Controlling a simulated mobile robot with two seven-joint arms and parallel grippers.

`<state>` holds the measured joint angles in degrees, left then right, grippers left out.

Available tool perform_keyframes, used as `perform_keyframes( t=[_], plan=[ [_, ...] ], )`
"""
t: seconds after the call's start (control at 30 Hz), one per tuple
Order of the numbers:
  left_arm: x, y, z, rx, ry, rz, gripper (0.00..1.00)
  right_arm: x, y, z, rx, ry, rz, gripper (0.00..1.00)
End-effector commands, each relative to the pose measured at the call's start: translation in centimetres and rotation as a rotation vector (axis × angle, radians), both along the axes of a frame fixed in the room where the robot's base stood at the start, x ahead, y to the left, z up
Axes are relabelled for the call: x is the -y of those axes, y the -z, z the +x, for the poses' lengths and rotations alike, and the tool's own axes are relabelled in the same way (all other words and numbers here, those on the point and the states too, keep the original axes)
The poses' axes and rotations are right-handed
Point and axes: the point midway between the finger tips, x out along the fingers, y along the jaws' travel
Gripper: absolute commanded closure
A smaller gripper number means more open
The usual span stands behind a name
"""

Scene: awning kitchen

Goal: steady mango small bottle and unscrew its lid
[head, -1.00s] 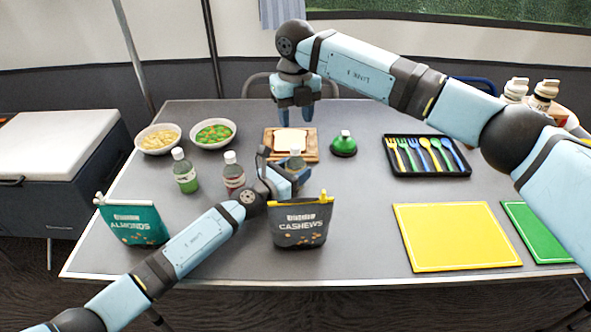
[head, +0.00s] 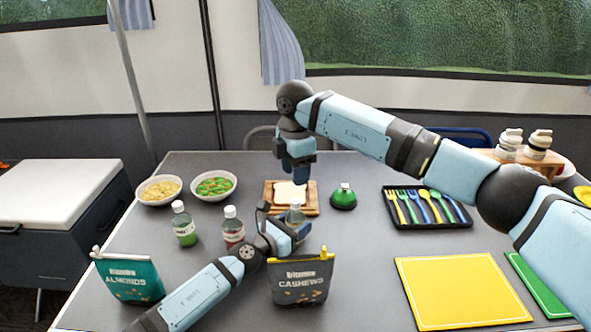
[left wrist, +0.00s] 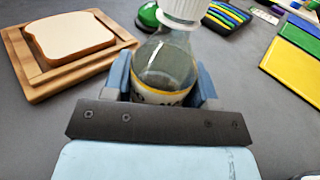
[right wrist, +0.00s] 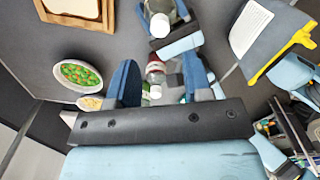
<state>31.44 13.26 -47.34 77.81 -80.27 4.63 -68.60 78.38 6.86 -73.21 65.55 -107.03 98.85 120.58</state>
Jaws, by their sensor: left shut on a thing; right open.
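The mango small bottle (head: 295,213) is upright beside the toast board. In the left wrist view it is a clear bottle (left wrist: 166,65) with a yellow-edged label and a white ribbed lid (left wrist: 187,8). The label's name is not readable. My left gripper (head: 287,232) is shut around its body, low near the table. My right gripper (head: 301,172) is open and empty, fingers down, above and behind the bottle. In the right wrist view the lid (right wrist: 160,25) lies beyond the open fingers of my right gripper (right wrist: 162,80), not between them.
A red-label bottle (head: 233,230) and a green bottle (head: 184,225) stand left of my left gripper. The cashews bag (head: 299,284) is close in front. The toast board (head: 311,203) and a green-topped item (head: 343,196) are behind. A cutlery tray (head: 428,221) and yellow mat (head: 462,290) lie right.

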Motion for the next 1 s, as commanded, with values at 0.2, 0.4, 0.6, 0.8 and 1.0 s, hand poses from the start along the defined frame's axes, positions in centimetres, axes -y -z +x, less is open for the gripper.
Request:
perform_keyframes(
  t=[0.2,0.4,0.6,0.8,1.0],
  plan=[
    [0.0,0.0,0.0,0.000,0.000,0.000,1.00,0.0,0.8,0.0,-0.001,0.049,0.000,0.54],
    [0.0,0.0,0.0,0.000,0.000,0.000,1.00,0.0,3.2,0.0,-0.002,0.048,0.000,0.54],
    [0.0,0.0,0.0,0.000,0.000,0.000,1.00,0.0,6.3,0.0,-0.001,0.045,0.000,0.54],
    [0.0,0.0,0.0,0.000,0.000,0.000,1.00,0.0,8.0,0.0,0.000,0.045,0.000,0.54],
    [0.0,0.0,0.0,0.000,0.000,0.000,1.00,0.0,8.0,0.0,0.001,0.045,0.000,0.54]
  ],
)
